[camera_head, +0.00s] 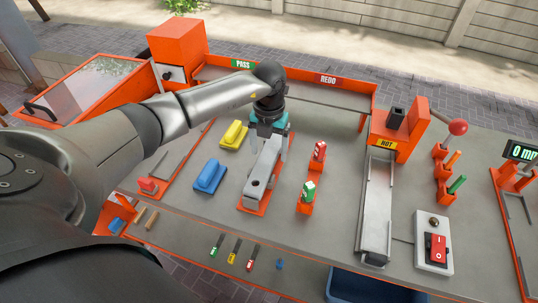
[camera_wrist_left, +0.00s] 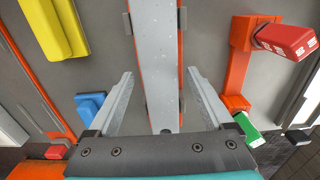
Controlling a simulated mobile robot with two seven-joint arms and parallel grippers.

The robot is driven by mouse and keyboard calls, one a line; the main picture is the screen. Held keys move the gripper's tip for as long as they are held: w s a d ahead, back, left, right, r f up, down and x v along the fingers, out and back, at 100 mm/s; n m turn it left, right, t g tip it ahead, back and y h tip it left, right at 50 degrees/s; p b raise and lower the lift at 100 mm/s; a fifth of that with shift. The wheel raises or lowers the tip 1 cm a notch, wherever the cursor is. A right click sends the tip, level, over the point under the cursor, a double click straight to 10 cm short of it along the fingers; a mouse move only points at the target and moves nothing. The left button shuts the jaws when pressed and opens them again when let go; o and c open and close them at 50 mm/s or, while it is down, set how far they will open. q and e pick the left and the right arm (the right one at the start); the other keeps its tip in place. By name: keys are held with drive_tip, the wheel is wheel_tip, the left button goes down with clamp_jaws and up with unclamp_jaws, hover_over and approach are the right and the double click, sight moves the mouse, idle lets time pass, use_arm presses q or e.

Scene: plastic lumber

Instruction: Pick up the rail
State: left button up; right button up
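The rail (camera_head: 259,184) is a long grey bar lying in an orange cradle (camera_head: 244,207) in the middle of the bench. In the left wrist view the rail (camera_wrist_left: 154,55) runs up the centre, with a small hole near its lower part. My left gripper (camera_head: 268,145) points down over the rail's far part and hides some of it. In the left wrist view its two fingers (camera_wrist_left: 160,82) stand wide apart on either side of the rail, with gaps between. It is open and empty. My right gripper is not in view.
A yellow block (camera_head: 234,135) and a blue block (camera_head: 209,176) lie left of the rail. Red and green clamps (camera_head: 308,190) stand on an orange strip to the right. Farther right are a metal chute (camera_head: 376,205) and a switch box (camera_head: 433,245). Small markers (camera_head: 233,250) lie along the front.

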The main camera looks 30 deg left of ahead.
use_arm(q)
clamp_jaws()
idle(0.5)
drive_tip(key=shift+w+r, duration=0.1)
drive_tip(key=shift+r, duration=0.05)
